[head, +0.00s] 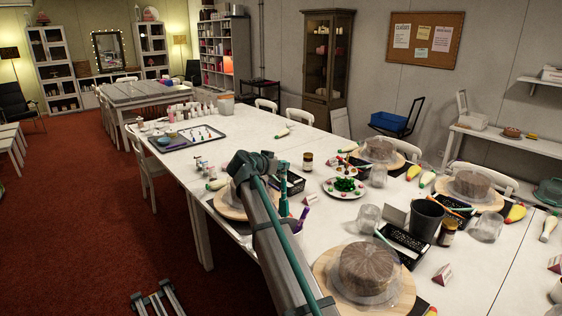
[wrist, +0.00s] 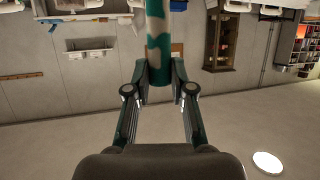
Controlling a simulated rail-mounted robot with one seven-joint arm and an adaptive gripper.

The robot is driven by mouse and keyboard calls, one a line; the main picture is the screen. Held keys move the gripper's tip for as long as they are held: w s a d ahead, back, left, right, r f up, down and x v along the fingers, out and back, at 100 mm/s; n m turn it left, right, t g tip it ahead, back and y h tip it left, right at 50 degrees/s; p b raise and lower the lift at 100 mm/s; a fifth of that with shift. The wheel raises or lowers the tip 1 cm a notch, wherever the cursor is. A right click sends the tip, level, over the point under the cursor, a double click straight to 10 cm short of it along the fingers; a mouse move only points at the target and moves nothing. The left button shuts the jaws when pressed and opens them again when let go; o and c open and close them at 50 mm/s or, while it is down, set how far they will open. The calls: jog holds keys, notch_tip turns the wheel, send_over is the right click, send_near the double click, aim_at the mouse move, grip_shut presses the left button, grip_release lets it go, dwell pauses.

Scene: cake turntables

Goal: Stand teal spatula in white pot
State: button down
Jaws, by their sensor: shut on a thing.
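My gripper (wrist: 159,82) is shut on a teal thing with pale patches, which I take for the teal spatula (wrist: 158,38). Its far end runs out of the wrist view. In the head view my gripper (head: 283,184) is over the long table, beyond my arm, and the spatula (head: 284,207) looks about upright below it. A white pot (head: 296,234) stands close by, with purple tools in it. My arm hides part of the pot. I cannot tell whether the spatula's lower end is inside the pot or beside it.
Cakes on wooden turntables (head: 322,272), a plate of green and red sweets (head: 345,187), a dark pot (head: 427,219), clear jars and black trays crowd the table (head: 245,128). A jar (head: 307,160) stands behind my gripper. A tray of tools (head: 187,138) lies farther left.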

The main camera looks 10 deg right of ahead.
send_over(282, 198)
jog(key=shift+s+a+f, duration=0.1)
jog(key=shift+f, duration=1)
jog(key=shift+s+a+f, duration=0.1)
jog(key=shift+f, duration=1)
notch_tip(282, 198, down, 10)
jog(key=b, duration=0.9)
jog(key=shift+r+b, duration=0.25)
jog(key=shift+b, duration=0.05)
jog(key=c, duration=1)
grip_release()
jog(key=shift+o, duration=0.4)
jog(key=v, duration=1.2)
jog(key=shift+a+f, duration=0.1)
